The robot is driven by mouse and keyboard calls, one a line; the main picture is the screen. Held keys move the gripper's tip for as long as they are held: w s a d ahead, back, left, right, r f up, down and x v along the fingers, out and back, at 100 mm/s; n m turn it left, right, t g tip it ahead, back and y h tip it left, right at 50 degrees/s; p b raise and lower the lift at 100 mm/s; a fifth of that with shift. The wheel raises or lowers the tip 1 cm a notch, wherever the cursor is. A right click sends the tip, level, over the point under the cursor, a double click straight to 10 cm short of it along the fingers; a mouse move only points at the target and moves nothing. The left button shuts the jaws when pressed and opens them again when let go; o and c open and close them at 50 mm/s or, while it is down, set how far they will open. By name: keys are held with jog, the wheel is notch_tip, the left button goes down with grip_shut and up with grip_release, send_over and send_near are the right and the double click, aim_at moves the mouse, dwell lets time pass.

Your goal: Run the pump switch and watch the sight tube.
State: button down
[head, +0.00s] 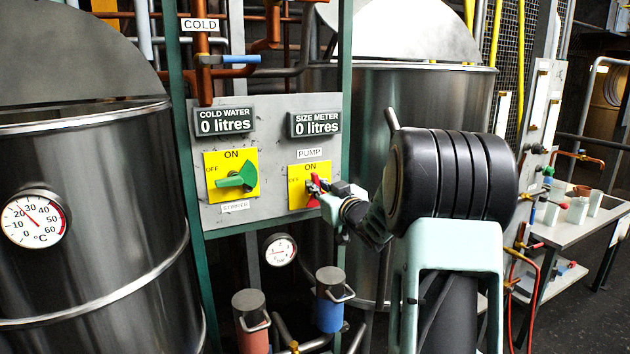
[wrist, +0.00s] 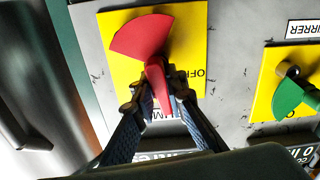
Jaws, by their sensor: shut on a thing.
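The red pump switch (head: 313,187) is a turning knob on a yellow ON/OFF plate (head: 297,196), under the PUMP label. My gripper (head: 325,194) is at it and hides part of it in the head view. In the wrist view, which is upside down, both fingers (wrist: 157,97) close on the knob's narrow handle. Its broad red end (wrist: 141,37) sticks out beyond them. The SIZE METER display (head: 315,123) reads 0 litres. I cannot make out the sight tube for certain.
A green stirrer switch (head: 236,178) sits left of the pump switch on the grey panel (head: 275,213). The cold water display (head: 224,121) reads 0 litres. Steel vats (head: 95,285) stand on both sides. A red canister (head: 250,312) and blue canister (head: 330,300) stand below.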

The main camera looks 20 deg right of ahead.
jog(key=shift+d+m+p, duration=0.15)
jog(key=shift+m+p, duration=0.25)
jog(key=shift+m, duration=0.4)
jog(key=c, duration=1.9)
grip_release()
jog(key=shift+c, duration=0.2)
jog(key=shift+s, duration=0.15)
jog(key=s, duration=1.1)
jog(key=shift+s+d, duration=0.2)
jog(key=shift+s, duration=0.2)
